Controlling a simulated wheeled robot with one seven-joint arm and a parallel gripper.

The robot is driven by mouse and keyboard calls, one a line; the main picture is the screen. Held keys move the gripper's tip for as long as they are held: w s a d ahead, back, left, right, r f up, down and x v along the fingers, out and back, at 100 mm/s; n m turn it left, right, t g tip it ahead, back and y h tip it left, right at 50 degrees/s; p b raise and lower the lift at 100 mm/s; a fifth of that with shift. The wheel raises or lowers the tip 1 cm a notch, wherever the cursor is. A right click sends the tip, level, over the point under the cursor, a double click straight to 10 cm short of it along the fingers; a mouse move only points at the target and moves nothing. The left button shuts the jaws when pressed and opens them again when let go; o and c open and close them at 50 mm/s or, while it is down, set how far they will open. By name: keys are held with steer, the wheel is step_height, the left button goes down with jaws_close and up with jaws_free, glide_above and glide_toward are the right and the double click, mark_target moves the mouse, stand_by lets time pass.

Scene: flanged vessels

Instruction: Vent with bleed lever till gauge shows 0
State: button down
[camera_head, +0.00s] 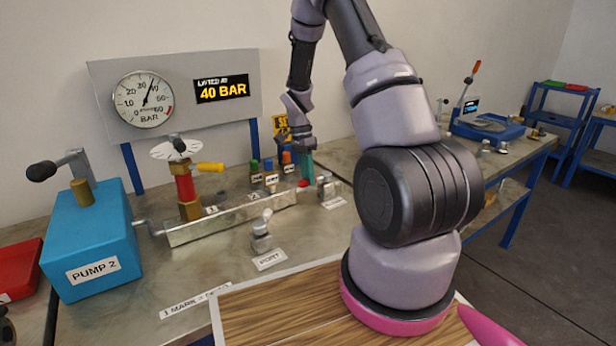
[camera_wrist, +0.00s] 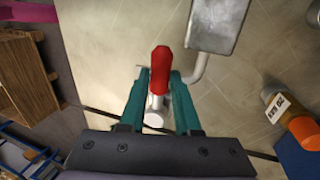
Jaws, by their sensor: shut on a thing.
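The gauge (camera_head: 144,98) on the grey back panel has its needle pointing up and slightly right, between about 30 and 40 on the bar scale. The red-handled bleed lever (camera_wrist: 160,66) stands between the teal fingers of my gripper (camera_wrist: 159,82) in the wrist view. My gripper is shut on its red grip, above a pale round stem. In the head view my gripper (camera_head: 305,166) is at the right end of the metal manifold (camera_head: 235,222), with a bit of red at its tips. The fingers hide most of the lever there.
A sign (camera_head: 222,89) reads 40 BAR. The blue PUMP 2 box (camera_head: 92,245) and a red valve column (camera_head: 186,188) with a yellow handle stand left. Several capped bottles (camera_head: 270,172) stand close left of my gripper. A small metal port fitting (camera_head: 262,232) stands in front.

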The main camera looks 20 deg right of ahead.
stand_by(0.8)
steer(key=s+d+n+t+h, duration=0.2)
steer(key=s+d+n, duration=0.4)
steer(key=n, duration=1.2)
steer(key=shift+d+t, duration=0.8)
steer(key=c, duration=0.6)
jaws_free()
steer(key=shift+r, duration=0.1)
